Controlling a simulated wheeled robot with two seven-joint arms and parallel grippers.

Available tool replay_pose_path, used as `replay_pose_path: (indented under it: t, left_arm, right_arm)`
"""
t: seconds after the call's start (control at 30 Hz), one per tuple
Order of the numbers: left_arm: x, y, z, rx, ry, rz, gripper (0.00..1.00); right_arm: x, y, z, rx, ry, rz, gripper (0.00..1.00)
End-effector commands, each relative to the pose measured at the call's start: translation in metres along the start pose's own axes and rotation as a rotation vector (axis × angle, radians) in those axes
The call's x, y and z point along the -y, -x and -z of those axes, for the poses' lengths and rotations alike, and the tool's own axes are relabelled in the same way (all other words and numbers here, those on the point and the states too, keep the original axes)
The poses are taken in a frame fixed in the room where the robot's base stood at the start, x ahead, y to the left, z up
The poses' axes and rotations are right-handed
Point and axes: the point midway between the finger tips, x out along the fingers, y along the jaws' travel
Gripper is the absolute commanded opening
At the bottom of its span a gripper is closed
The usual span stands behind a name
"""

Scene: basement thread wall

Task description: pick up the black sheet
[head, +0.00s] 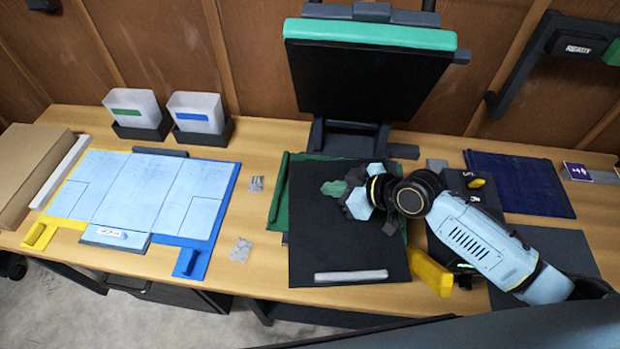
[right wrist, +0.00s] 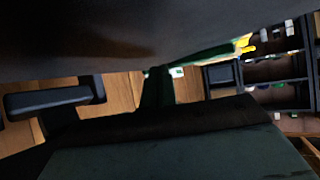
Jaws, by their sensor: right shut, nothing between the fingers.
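The black sheet (head: 335,245) lies flat on the wooden table below the black stand, with a green sheet showing at its left and upper edges. A pale grey bar (head: 350,276) lies along its front edge. My right gripper (head: 354,190) is over the upper right part of the black sheet, shut and empty. A small green patch shows just left of it; I cannot tell what it is. The gripper and wrist hide part of the sheet. The right wrist view is mostly dark surfaces, and I cannot make out the fingertips there. My left gripper is not in view.
The black stand with a green top edge (head: 370,34) rises behind the sheet. A blue and yellow board (head: 150,200) lies left, with two bins behind it. A dark blue sheet (head: 520,183) lies right. A yellow block (head: 430,270) is near the black sheet's right edge.

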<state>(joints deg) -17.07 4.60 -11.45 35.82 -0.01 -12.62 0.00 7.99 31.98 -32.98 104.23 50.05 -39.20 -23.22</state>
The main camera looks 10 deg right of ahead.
Motion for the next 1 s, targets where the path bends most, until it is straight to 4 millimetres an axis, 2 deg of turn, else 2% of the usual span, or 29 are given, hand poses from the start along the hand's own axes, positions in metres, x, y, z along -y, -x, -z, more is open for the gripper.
replay_pose_path:
  t: [0.1, 0.3, 0.4, 0.5, 1.0]
  left_arm:
    - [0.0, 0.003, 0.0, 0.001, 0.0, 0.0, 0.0]
    - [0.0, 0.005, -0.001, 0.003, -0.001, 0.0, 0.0]
    - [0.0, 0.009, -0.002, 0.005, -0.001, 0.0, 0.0]
    - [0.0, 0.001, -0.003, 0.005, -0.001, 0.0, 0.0]
    - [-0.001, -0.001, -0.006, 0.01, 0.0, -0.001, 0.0]
  right_arm:
    - [0.001, -0.022, 0.017, -0.002, -0.001, 0.002, 0.0]
    - [0.001, -0.051, 0.036, -0.001, 0.0, 0.002, 0.0]
    - [0.001, -0.055, 0.026, 0.005, -0.003, 0.001, 0.0]
    - [0.0, -0.059, 0.021, 0.002, 0.001, 0.001, 0.0]
    - [0.003, -0.06, 0.019, 0.005, 0.006, 0.011, 0.0]
